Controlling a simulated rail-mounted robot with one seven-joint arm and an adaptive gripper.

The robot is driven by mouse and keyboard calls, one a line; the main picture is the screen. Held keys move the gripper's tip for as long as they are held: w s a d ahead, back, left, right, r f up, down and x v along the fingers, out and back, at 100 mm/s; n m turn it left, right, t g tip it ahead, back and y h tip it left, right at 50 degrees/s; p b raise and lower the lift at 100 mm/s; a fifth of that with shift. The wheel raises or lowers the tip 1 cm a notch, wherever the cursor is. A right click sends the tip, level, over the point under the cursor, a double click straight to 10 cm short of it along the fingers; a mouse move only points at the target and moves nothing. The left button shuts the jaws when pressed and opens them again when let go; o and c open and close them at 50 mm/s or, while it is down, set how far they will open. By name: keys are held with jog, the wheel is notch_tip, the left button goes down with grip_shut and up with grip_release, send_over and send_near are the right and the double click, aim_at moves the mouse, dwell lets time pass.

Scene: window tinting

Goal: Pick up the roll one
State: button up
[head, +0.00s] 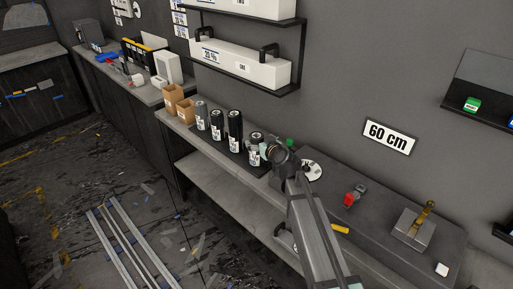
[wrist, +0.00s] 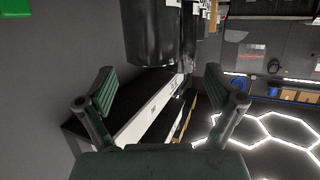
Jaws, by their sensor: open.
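Several dark rolls with white labels stand upright in a row on a dark mat on the shelf bench. They include a left roll (head: 201,115), a second roll (head: 216,125), a tall black roll (head: 235,131) and a shorter one at the right end (head: 255,150). The label numbers are too small to read, so I cannot tell which is roll one. My gripper (head: 279,156) is just right of the right-end roll. In the wrist view my gripper (wrist: 163,80) is open and empty, with a black cylinder (wrist: 151,35) ahead of its fingers.
Cardboard boxes (head: 178,103) stand left of the rolls. A white disc (head: 312,170), a red-handled tool (head: 354,196) and a grey block with a brass lever (head: 414,227) lie right of my arm. A wall shelf with a long white box (head: 240,65) hangs above.

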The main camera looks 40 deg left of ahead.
aim_at(256, 136)
jog(key=p+x, duration=0.1)
jog(key=x, duration=0.1)
jog(key=p+x, duration=0.2)
jog(key=x, duration=0.1)
jog(key=shift+w+d+r, duration=0.15)
jog(key=shift+w+r, duration=0.1)
jog(key=shift+w, duration=0.1)
jog(key=shift+a+f, duration=0.2)
grip_shut()
